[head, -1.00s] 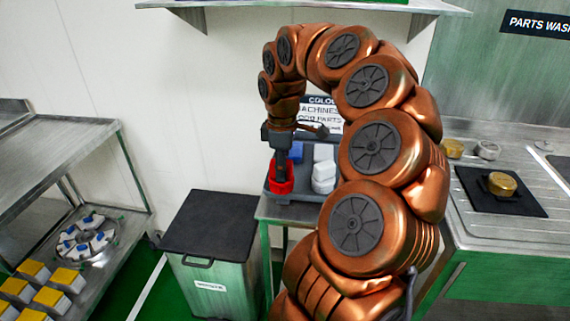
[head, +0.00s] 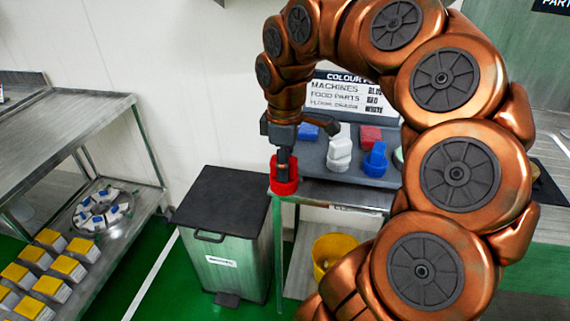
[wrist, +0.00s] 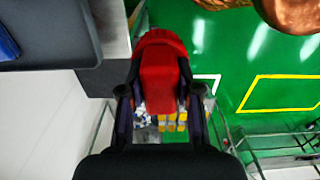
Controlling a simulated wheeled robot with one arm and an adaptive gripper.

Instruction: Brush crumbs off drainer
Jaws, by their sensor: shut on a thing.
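My gripper (head: 284,165) is shut on a red brush (head: 284,185), which hangs at the left front corner of the grey tray's table. In the wrist view the red brush (wrist: 158,65) sits between the two dark fingers of my gripper (wrist: 160,92). Its lower end and bristles cannot be made out. At the right of the head view, a strip of grooved steel counter (head: 560,146), perhaps the drainer, shows behind my arm. Most of it is hidden, and no crumbs can be made out.
The grey tray (head: 316,166) holds blue, white and red cleaning tools below a colour-code sign (head: 345,95). A lidded bin (head: 228,195) stands left of the table, and a yellow bucket (head: 332,250) below it. A steel shelf (head: 60,130) stands at the left. Green floor is open between.

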